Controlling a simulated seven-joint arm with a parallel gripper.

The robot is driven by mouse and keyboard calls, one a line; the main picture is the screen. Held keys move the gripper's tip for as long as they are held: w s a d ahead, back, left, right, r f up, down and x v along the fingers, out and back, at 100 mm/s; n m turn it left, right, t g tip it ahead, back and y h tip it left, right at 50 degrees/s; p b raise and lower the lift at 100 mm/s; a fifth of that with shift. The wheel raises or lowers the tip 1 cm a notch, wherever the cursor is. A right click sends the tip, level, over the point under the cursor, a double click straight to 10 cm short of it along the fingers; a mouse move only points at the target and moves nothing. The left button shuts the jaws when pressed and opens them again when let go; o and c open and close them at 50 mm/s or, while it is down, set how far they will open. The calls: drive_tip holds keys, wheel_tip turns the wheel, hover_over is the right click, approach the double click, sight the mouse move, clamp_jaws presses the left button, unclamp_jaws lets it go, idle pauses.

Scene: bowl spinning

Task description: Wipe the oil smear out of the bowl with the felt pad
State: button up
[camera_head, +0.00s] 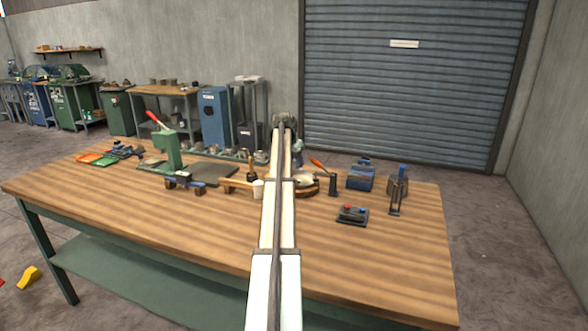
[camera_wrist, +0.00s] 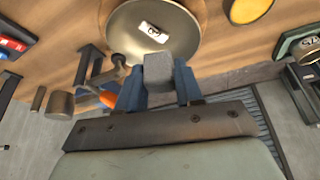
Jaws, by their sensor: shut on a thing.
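The bowl (camera_wrist: 190,42) is a shallow, grey metallic dish at the top of the wrist view. In the head view the bowl (camera_head: 306,182) is partly hidden behind my arm. A small white patch with dark marks (camera_wrist: 153,31) shows inside it; I cannot tell what it is, and no oil smear is clearly visible. My gripper (camera_wrist: 158,78) has its blue fingers shut on a grey block, which looks like the felt pad (camera_wrist: 157,70). The pad overlaps the bowl's near rim in the wrist view; I cannot tell whether they touch.
An orange-handled lever (camera_head: 319,164) on a dark stand (camera_head: 333,185) is close right of the bowl. A blue device (camera_head: 361,177), a dark stand (camera_head: 396,190) and a button box (camera_head: 352,215) stand farther right. A green press (camera_head: 166,150) is left. The bench front (camera_head: 180,225) is clear.

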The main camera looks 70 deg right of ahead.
sight(300, 180)
drive_tip(key=m, duration=0.1)
drive_tip(key=m+g, duration=0.1)
drive_tip(key=shift+s+d+r+m, duration=0.2)
drive_tip(key=shift+s+d+m, duration=0.1)
drive_tip(key=shift+s+d, duration=0.05)
drive_tip(key=m, duration=0.2)
drive_tip(key=m+g+y, duration=0.1)
drive_tip(key=shift+s+a+f, duration=0.1)
drive_tip(key=shift+s+a, duration=0.2)
drive_tip(key=shift+f, duration=3.35)
drive_tip(key=shift+w+d+f, duration=0.25)
drive_tip(key=shift+d+f, duration=0.25)
drive_tip(key=shift+f, duration=0.1)
drive_tip(key=shift+w+d, duration=0.3)
drive_tip(key=shift+d, duration=0.3)
drive_tip(key=shift+w+d, duration=0.25)
drive_tip(key=shift+d, duration=0.3)
drive_tip(key=shift+s+a+f, duration=0.1)
drive_tip(key=shift+s+a, duration=0.2)
drive_tip(key=shift+a, duration=0.3)
drive_tip(key=shift+s+a+r, duration=0.1)
drive_tip(key=shift+s+a, duration=0.2)
drive_tip(key=shift+a, duration=0.35)
drive_tip(key=shift+s+a+f, duration=0.1)
drive_tip(key=shift+s+a, duration=0.2)
drive_tip(key=shift+a, duration=0.3)
drive_tip(key=r, duration=0.2)
drive_tip(key=shift+w+d+r, duration=0.1)
drive_tip(key=shift+d+r, duration=0.1)
drive_tip(key=shift+r, duration=2.95)
